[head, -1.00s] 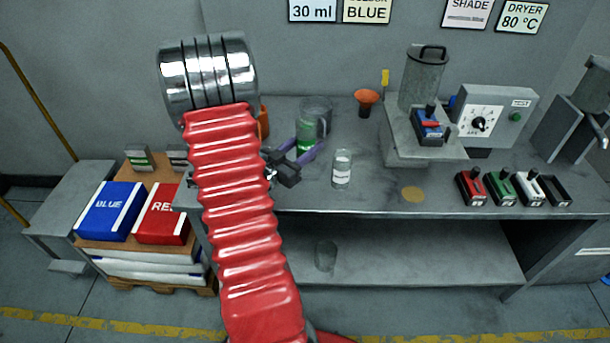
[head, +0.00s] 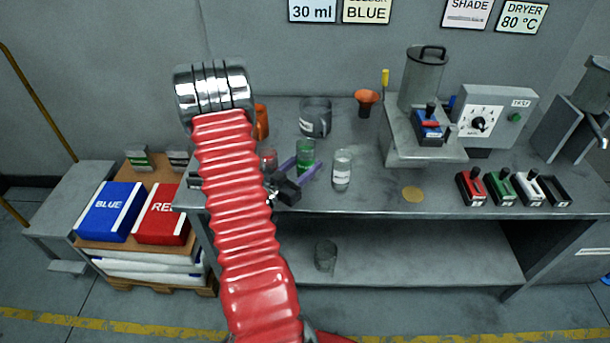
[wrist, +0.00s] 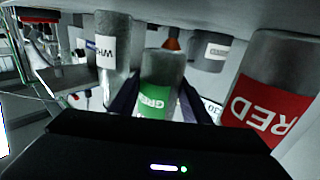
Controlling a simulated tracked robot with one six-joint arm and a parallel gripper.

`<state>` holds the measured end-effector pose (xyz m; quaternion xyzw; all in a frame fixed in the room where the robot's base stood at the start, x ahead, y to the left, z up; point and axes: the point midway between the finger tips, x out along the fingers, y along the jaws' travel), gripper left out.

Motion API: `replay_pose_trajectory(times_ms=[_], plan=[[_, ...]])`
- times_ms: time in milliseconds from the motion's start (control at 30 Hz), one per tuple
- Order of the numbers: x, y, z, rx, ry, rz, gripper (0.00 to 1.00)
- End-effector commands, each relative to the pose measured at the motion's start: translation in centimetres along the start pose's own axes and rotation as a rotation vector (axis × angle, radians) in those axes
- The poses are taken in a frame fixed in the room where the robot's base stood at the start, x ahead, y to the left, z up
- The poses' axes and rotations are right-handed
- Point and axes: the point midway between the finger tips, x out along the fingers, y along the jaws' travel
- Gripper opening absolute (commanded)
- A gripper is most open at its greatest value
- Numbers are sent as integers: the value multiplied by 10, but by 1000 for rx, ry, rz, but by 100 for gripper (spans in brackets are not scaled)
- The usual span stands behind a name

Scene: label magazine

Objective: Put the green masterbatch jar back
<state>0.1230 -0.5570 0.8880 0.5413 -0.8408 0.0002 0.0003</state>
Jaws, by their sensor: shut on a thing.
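The green masterbatch jar (head: 305,155) is a clear jar with a green label, and my gripper (head: 306,170) is shut on it. It stands upright at bench level, between the red jar and the white jar; I cannot tell whether its base touches the bench. In the wrist view the green jar (wrist: 158,88) sits between my purple fingers, its label reading GREEN. The red jar (head: 269,160) is on its left in the head view, partly behind my arm. The white jar (head: 342,170) is on its right.
A labelled grey jug (head: 315,118) stands behind the jars, and an orange funnel (head: 366,100) is to its right. A grey stand (head: 425,140) with a metal hopper is further right. An empty clear jar (head: 325,256) is on the lower shelf.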

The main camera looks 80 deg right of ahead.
Motion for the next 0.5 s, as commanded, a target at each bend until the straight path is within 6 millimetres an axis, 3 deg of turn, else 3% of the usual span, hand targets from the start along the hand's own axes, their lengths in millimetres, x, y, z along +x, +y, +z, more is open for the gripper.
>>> replay_pose_trajectory(times_ms=[500], plan=[[0,0,37,-1,1,0,13]])
